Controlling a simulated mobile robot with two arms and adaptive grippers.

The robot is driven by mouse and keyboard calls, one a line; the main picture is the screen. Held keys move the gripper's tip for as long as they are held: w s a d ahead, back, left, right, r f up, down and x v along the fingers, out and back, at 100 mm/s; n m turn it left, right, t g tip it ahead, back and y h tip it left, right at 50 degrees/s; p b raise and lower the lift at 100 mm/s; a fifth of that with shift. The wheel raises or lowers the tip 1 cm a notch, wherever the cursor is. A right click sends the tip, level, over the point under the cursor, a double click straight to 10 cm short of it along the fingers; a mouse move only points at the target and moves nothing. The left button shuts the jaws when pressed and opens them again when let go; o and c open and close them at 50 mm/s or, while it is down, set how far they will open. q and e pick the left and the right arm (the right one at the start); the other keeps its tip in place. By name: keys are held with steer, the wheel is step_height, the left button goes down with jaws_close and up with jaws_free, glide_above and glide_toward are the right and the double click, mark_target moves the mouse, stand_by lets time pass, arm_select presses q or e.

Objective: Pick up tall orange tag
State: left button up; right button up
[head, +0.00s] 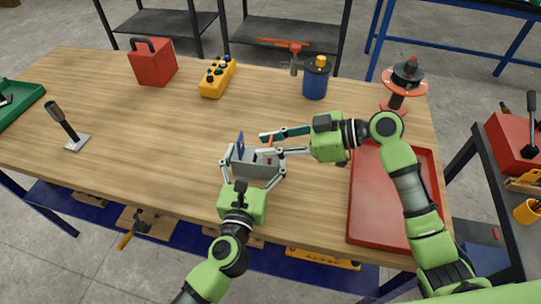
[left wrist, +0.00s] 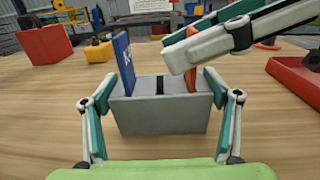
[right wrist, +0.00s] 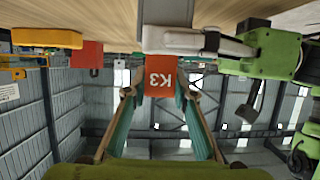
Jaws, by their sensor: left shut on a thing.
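A grey block holder (head: 254,165) stands on the table with a dark strip across its top; it also shows in the left wrist view (left wrist: 160,112). My left gripper (head: 252,170) is shut on it, one finger at each end. An upright blue tag (left wrist: 124,62) stands in the holder's left part. The orange tag (right wrist: 160,78), marked K3, stands in its right part, mostly covered by a right finger in the left wrist view (left wrist: 191,78). My right gripper (head: 262,145) is open, its fingers on either side of the orange tag, with gaps visible in the right wrist view.
A red tray (head: 372,222) lies right of the holder. A red box (head: 152,64), a yellow control box (head: 216,79), a blue canister (head: 315,80) and a red-flanged spool (head: 404,82) stand along the back.

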stand_by(0.3)
step_height(320, 180, up, 10)
steer(key=shift+r, duration=0.1)
stand_by(0.3)
arm_select(q)
steer(key=o, duration=1.3)
steer(key=shift+c, duration=0.2)
steer(key=shift+s, duration=0.1)
steer(key=v, duration=1.2)
steer(key=shift+f, duration=0.1)
arm_select(e)
steer(key=shift+s, duration=0.1)
